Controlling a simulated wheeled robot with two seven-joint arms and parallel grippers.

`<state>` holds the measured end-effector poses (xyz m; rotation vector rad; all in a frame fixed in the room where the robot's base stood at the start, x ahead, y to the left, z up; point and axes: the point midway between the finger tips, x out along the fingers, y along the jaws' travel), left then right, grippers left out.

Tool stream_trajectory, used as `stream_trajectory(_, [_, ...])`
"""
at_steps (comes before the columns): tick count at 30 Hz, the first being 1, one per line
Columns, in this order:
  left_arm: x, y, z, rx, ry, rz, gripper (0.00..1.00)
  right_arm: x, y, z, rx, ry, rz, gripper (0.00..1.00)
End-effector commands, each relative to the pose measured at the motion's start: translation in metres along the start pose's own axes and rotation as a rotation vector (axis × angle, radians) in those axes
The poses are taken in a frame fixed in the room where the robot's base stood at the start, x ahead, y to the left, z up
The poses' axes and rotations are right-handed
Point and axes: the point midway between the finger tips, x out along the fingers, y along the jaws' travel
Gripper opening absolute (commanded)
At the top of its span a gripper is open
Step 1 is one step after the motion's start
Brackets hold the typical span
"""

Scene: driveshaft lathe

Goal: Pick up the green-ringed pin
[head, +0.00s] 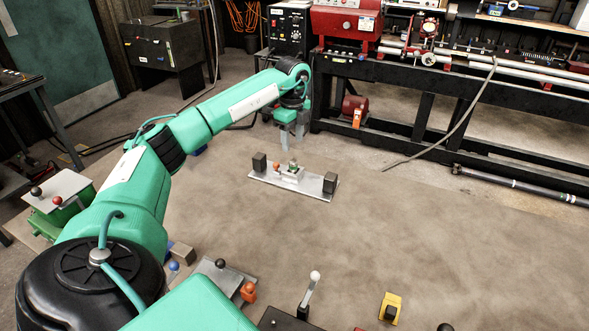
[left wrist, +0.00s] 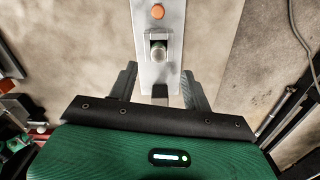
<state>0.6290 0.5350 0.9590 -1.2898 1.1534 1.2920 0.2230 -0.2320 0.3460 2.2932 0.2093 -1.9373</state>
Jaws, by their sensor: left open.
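The green-ringed pin (head: 293,165) stands small in a pale block on a grey plate (head: 313,188) in the head view. In the left wrist view a pale round-topped piece (left wrist: 158,52), seen from above, looks like the pin; its green ring cannot be made out there. My left gripper (head: 291,143) points down above and behind the plate, apart from the pin. Its two fingers (left wrist: 160,88) are spread with nothing held between them. My right gripper is not in view.
Dark blocks stand at the plate's left (head: 259,163) and right (head: 330,183) ends. An orange ball (head: 276,168) sits beside the pin. A lathe bench (head: 425,75) stands behind. Free floor lies right of the plate. A white-knobbed lever (head: 314,277) and yellow piece (head: 390,305) are near.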

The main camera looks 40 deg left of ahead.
Motion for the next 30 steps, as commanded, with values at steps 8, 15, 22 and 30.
stream_trajectory(8, [0.032,0.000,0.000,0.000,0.001,0.000,0.49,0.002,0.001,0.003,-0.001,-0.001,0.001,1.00])
stream_trajectory(15, [0.060,0.003,-0.003,0.001,0.000,0.003,0.49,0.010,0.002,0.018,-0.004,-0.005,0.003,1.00])
stream_trajectory(22, [0.084,0.003,-0.004,0.000,0.001,0.000,0.49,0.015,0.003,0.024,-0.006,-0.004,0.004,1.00])
stream_trajectory(30, [0.084,0.003,-0.004,0.001,0.001,-0.001,0.40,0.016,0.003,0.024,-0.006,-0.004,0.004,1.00])
